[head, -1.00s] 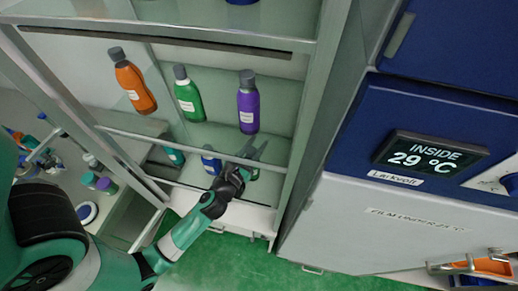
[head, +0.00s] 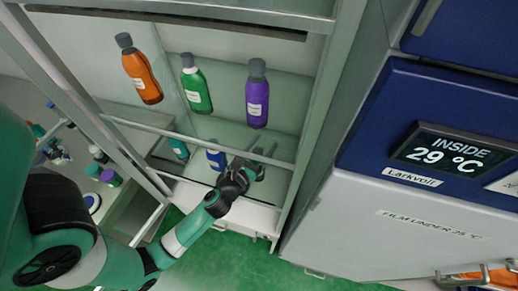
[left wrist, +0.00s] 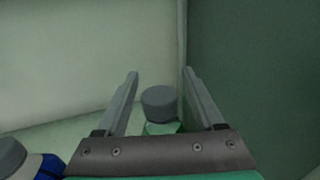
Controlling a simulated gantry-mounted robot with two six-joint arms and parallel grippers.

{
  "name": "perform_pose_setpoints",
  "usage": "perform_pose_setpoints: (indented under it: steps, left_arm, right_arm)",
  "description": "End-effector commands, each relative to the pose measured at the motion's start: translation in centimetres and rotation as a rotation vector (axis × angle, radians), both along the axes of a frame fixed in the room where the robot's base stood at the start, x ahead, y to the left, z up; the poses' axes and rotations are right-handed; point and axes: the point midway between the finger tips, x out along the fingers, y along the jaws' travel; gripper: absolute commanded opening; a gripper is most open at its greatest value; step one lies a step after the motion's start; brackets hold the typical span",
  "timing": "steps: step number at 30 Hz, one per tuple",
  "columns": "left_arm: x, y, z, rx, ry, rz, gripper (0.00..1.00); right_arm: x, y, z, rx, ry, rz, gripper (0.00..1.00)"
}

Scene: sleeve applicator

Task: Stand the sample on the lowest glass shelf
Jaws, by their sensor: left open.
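A small green bottle with a grey cap (left wrist: 158,104), apparently the sample, stands on the lowest glass shelf (head: 202,180) at its right end. In the head view its green body (head: 261,174) is mostly hidden behind my gripper. My left gripper (head: 262,158) reaches in below the front rail. In the left wrist view its open fingers (left wrist: 160,84) lie on either side of the cap, with gaps between; I see no grip on it. My right gripper is not in view.
On the same shelf, a blue bottle (head: 216,159) and a teal bottle (head: 179,149) stand to the left. Orange (head: 142,76), green (head: 197,92) and purple (head: 257,102) bottles stand above. The front rail (head: 200,139) and right cabinet post (head: 318,140) bound the space.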

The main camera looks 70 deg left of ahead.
Motion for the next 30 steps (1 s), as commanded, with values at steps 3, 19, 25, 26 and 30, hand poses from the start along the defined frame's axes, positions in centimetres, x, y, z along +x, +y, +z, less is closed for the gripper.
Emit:
perform_pose_setpoints:
  steps: [3,19,25,26,30]
  left_arm:
    - [-0.8,-0.7,0.0,0.0,0.001,-0.001,0.7]
    - [-9.3,-7.0,-0.1,-0.001,0.001,-0.005,0.7]
    - [-9.7,-7.2,0.2,0.001,-0.001,0.0,0.7]
    - [-9.7,-7.2,0.2,0.001,-0.001,0.0,0.7]
    - [-9.7,-7.1,0.2,0.001,-0.001,0.0,0.7]
  right_arm:
    - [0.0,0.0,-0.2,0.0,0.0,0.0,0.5]
    - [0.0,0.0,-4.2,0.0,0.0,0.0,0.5]
    - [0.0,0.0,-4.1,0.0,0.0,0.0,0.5]
    - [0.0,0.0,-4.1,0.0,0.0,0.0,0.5]
    - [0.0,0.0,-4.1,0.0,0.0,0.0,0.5]
